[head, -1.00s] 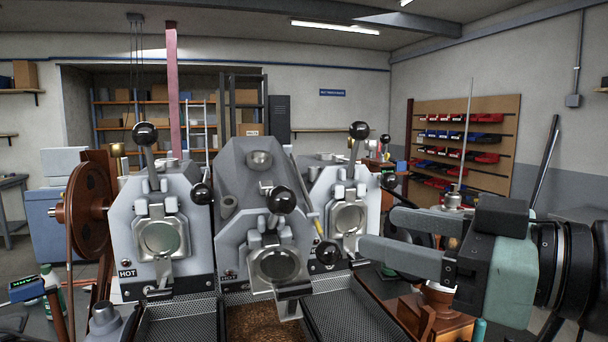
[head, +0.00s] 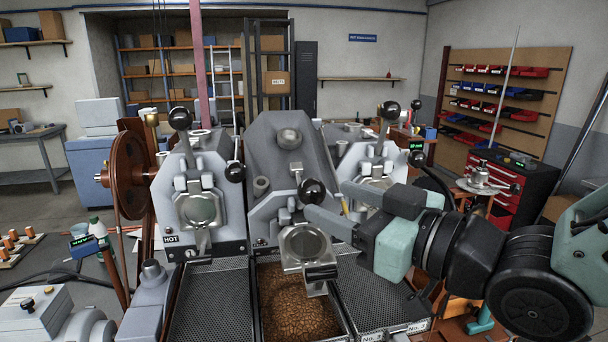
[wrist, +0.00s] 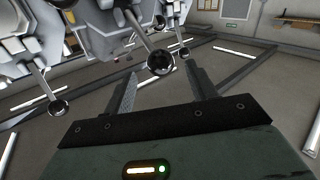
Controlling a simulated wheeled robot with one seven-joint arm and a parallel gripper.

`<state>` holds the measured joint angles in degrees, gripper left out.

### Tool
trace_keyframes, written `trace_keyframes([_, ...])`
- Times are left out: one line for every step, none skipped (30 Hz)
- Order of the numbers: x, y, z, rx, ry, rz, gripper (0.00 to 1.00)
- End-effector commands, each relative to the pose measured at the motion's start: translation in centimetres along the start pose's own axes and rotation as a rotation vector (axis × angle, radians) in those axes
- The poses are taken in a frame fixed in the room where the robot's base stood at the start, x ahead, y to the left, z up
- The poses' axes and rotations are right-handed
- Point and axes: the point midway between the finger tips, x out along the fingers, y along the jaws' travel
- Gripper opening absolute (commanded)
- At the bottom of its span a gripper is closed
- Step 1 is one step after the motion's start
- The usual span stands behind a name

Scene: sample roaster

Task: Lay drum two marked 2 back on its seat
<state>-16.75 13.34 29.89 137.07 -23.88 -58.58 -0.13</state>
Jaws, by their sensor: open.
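The middle drum (head: 285,150), grey, stands between two similar units; I take it as drum two, but cannot read a 2 on it. It is tipped forward, with its round front door (head: 305,243) lower and further out than its neighbours'. A lever with a black ball knob (head: 311,191) sticks out from its front. My gripper (head: 323,198) is open and empty, its fingertips close to this knob. In the wrist view the black knob (wrist: 160,62) shows between and just beyond the fingertips. The drum's seat is hidden beneath it.
The left drum unit (head: 203,205), marked HOT, and the right drum unit (head: 375,165) have their own ball-ended levers close by. Mesh trays (head: 212,300) and a bin of brown beans (head: 290,305) lie below. A red tool cabinet (head: 510,190) stands at right.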

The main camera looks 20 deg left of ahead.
Motion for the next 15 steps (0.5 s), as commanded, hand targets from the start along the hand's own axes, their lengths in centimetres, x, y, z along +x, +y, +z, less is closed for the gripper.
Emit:
trace_keyframes([1.1,-0.1,-0.2,0.004,-0.001,-0.004,0.57])
trace_keyframes([1.6,-0.1,-0.3,0.004,0.0,-0.003,0.57])
trace_keyframes([2.4,-0.1,-0.3,0.003,0.0,-0.004,0.57])
trace_keyframes([2.9,-0.1,-0.3,0.003,0.0,-0.004,0.57])
trace_keyframes([3.3,-0.1,-0.3,0.003,0.0,-0.003,0.57])
trace_keyframes([4.0,-0.1,-0.3,0.003,-0.001,-0.003,0.57])
trace_keyframes([4.4,-0.1,-0.3,0.003,-0.001,-0.002,0.57])
trace_keyframes([4.8,-0.1,-0.3,0.002,-0.001,-0.002,0.57])
trace_keyframes([5.2,0.0,-0.3,0.001,0.0,-0.002,0.57])
trace_keyframes([5.5,0.0,-0.2,0.001,-0.001,-0.002,0.57])
trace_keyframes([5.8,-0.1,-0.2,0.001,-0.001,-0.002,0.57])
trace_keyframes([6.1,-0.1,-0.2,0.001,-0.001,-0.002,0.57])
trace_keyframes([6.3,-0.1,-0.1,0.001,0.0,-0.002,0.57])
trace_keyframes([6.4,-0.1,-0.1,0.0,-0.001,-0.001,0.57])
trace_keyframes([6.6,0.0,-0.1,0.0,-0.001,-0.001,0.57])
